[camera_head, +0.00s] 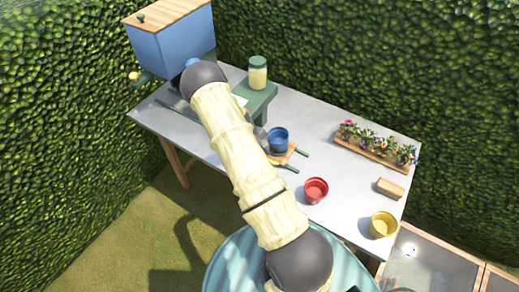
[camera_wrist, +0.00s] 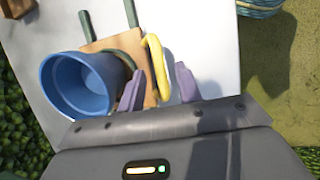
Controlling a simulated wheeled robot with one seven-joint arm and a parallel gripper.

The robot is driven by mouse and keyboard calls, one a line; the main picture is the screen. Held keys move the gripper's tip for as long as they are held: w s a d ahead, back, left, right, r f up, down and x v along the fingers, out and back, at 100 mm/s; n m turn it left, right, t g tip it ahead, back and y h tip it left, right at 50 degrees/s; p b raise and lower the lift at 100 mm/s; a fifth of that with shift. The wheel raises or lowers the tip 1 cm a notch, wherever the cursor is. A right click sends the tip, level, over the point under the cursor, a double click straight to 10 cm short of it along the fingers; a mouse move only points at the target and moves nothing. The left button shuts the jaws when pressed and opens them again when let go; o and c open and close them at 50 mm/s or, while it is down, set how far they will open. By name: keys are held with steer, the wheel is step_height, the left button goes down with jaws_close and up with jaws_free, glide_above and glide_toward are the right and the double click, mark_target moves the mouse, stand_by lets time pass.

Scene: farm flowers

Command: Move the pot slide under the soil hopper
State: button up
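The pot slide, a small wooden board (camera_head: 288,155), sits on dark green rails (camera_head: 302,151) on the grey table. It carries a blue pot (camera_head: 278,137). In the wrist view the board (camera_wrist: 108,42) has a yellow handle (camera_wrist: 156,65), and the blue pot (camera_wrist: 80,85) stands at its left. My gripper (camera_wrist: 158,78) is open, with its purple fingers on either side of the handle and gaps visible. In the head view my arm hides most of the gripper. The blue soil hopper (camera_head: 172,47) with a wooden lid stands at the table's far left end, away from the slide.
A green stand (camera_head: 258,102) with a pale jar (camera_head: 258,73) stands between hopper and slide. A red pot (camera_head: 315,190), a yellow pot (camera_head: 383,225), a tan block (camera_head: 390,187) and a flower planter (camera_head: 374,153) are at the right. Hedges border the table's back and left.

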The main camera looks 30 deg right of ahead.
steer(key=b+v, duration=0.4)
steer(key=v, duration=1.3)
steer(key=shift+r, duration=0.2)
steer(key=shift+w, duration=0.15)
steer(key=c, duration=0.3)
steer(key=shift+a+r, duration=0.1)
steer(key=shift+a, duration=0.05)
steer(key=shift+c, duration=0.2)
steer(key=s+a+r+m+t+y, duration=0.2)
steer(key=s+a+r, duration=0.2)
steer(key=s, duration=0.5)
steer(key=s+a+r+m+t+y, duration=0.2)
steer(key=s+a+r+m+t, duration=0.1)
steer(key=s+a, duration=0.6)
steer(key=shift+s+r+t, duration=0.3)
steer(key=shift+s+r, duration=0.05)
steer(key=shift+r, duration=0.55)
steer(key=shift+w, duration=0.15)
